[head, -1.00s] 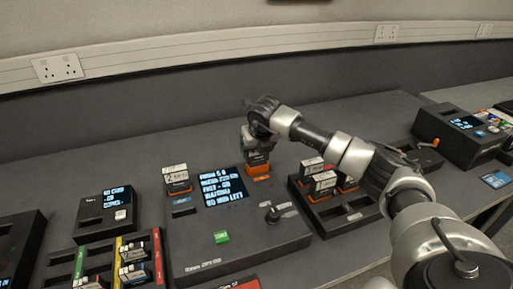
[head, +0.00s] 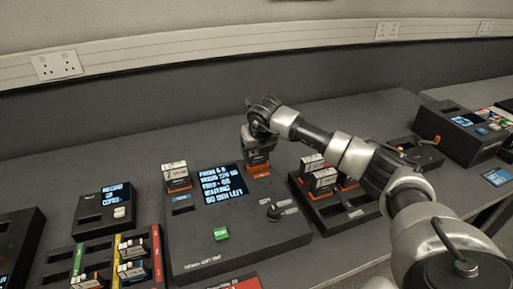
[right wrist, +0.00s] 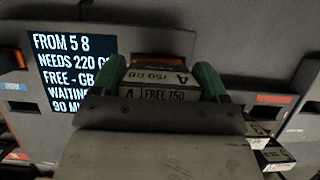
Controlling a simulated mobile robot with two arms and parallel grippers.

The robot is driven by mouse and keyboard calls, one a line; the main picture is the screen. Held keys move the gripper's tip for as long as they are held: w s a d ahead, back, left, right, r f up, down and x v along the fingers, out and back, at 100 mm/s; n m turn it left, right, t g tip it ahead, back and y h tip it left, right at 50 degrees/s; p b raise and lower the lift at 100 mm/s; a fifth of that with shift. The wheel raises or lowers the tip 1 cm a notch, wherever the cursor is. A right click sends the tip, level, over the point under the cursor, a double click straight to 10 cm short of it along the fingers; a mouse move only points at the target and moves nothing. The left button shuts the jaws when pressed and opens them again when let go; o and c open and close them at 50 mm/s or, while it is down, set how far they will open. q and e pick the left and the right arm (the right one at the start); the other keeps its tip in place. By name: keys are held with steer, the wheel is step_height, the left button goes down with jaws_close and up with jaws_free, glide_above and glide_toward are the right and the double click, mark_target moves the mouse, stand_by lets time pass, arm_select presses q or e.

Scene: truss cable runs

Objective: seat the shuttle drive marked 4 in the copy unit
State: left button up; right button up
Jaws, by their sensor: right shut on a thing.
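The copy unit (head: 235,240) stands in the middle of the bench, with a lit screen (head: 222,185). My right gripper (head: 259,128) is shut on the shuttle drive marked 4 (head: 256,156) at the unit's back right, beside the screen. In the right wrist view the green fingers flank this drive (right wrist: 158,76); its label reads FREE 750. The drive looks upright with its orange foot at the unit's top. The gripper hides the slot, so I cannot tell how deep it sits. Another drive (head: 176,175) stands left of the screen. My left gripper is not in view.
A black rack (head: 335,222) with several drives stands close on the right, under my right arm. A tray with coloured strips (head: 158,252) and a small unit with a screen (head: 90,222) are on the left. The bench behind is clear.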

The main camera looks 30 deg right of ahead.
steer(key=shift+f+b, duration=0.45)
steer(key=shift+f, duration=0.1)
stand_by(0.5)
steer(key=o, duration=1.1)
steer(key=shift+r+p, duration=2.35)
steer(key=shift+r, duration=1.4)
